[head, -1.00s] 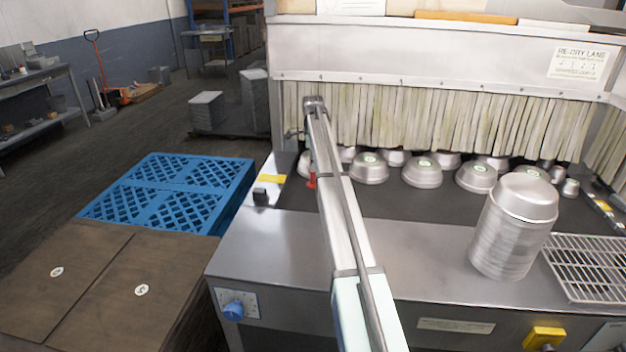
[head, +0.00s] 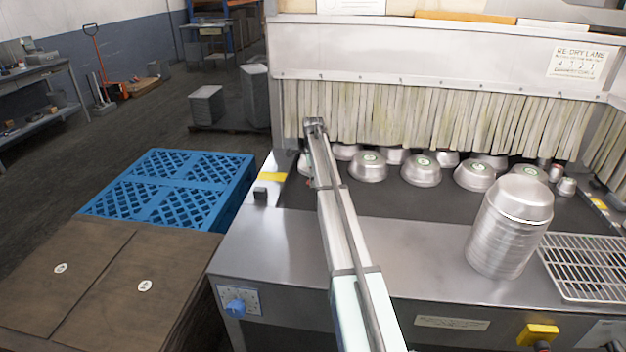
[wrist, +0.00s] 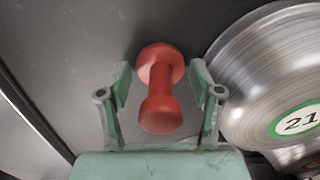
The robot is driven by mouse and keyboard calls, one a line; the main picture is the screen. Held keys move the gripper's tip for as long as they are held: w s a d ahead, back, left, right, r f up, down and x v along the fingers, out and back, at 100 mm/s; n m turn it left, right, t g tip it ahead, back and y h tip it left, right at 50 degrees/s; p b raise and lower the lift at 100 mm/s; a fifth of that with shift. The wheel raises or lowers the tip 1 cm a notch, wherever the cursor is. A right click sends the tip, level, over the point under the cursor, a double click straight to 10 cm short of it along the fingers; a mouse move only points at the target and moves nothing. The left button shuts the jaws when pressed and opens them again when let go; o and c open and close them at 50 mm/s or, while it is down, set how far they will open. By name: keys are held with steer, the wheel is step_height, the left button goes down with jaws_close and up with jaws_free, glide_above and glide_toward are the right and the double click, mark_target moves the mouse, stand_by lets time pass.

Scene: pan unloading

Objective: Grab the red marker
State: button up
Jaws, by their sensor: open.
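The red marker (wrist: 161,88) is a small dumbbell shape with two round ends and a narrower neck. In the wrist view it lies between the two green fingers of my gripper (wrist: 161,82). The fingers are open, one on each side, with a gap showing on both sides of the marker. In the head view my arm hides the marker, and my gripper's fingers cannot be made out there.
A shiny pan with a green "21" label (wrist: 295,120) sits close right of my gripper. Several upturned metal pans (head: 421,171) stand along the dark belt before the strip curtain (head: 430,118). A pan stack (head: 508,228) and wire rack (head: 588,266) are at right.

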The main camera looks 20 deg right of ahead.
steer(key=c, duration=1.2)
steer(key=shift+r, duration=0.1)
